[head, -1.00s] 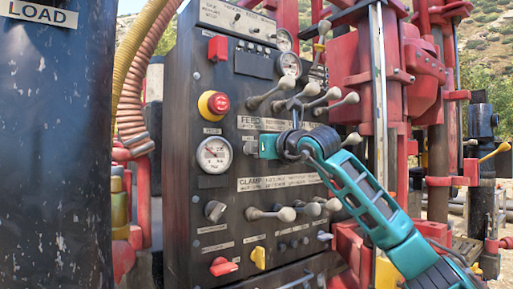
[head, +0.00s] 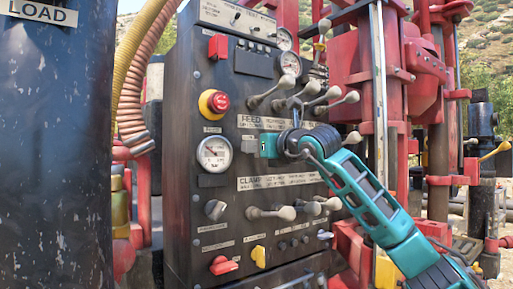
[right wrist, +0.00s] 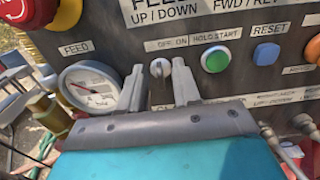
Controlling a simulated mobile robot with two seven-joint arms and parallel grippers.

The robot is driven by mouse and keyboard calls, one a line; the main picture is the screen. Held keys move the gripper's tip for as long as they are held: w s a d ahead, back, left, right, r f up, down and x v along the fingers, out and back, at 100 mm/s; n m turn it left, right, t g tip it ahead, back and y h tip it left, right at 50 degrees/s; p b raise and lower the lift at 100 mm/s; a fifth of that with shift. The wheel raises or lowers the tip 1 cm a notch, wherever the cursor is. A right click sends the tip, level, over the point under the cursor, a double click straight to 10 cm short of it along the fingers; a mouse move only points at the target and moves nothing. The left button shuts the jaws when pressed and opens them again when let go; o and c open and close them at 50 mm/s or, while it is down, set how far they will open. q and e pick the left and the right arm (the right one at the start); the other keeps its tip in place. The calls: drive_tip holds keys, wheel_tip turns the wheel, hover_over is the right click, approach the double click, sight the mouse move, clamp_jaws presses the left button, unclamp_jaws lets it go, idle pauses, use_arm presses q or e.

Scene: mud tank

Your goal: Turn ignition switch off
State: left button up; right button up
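A small light-grey switch (right wrist: 160,70) sits under an "OFF ON" label on the dark panel in the right wrist view. It appears to be the ignition switch; its exact turn is hard to read. My right gripper (right wrist: 160,82) is open, one finger on each side of the switch, with visible gaps between. In the head view my right gripper (head: 253,146) is at the panel, right of the round gauge, and the switch cannot be made out there. My left gripper is not in view.
Right of the switch are a green button (right wrist: 215,59) and a blue button (right wrist: 266,53). A white gauge (right wrist: 90,86) is close at left, and a red stop button (head: 214,103) is above it. Levers (head: 318,97) stick out above and below my gripper.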

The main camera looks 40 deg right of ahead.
use_arm(q)
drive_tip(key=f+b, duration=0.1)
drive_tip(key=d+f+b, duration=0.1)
drive_tip(key=b, duration=0.1)
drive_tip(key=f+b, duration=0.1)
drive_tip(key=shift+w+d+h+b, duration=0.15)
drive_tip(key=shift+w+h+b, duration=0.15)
drive_tip(key=shift+b, duration=0.05)
use_arm(e)
drive_tip(key=s+a, duration=0.1)
drive_tip(key=s, duration=1.1)
drive_tip(key=shift+s+a, duration=0.25)
drive_tip(key=shift+s, duration=0.15)
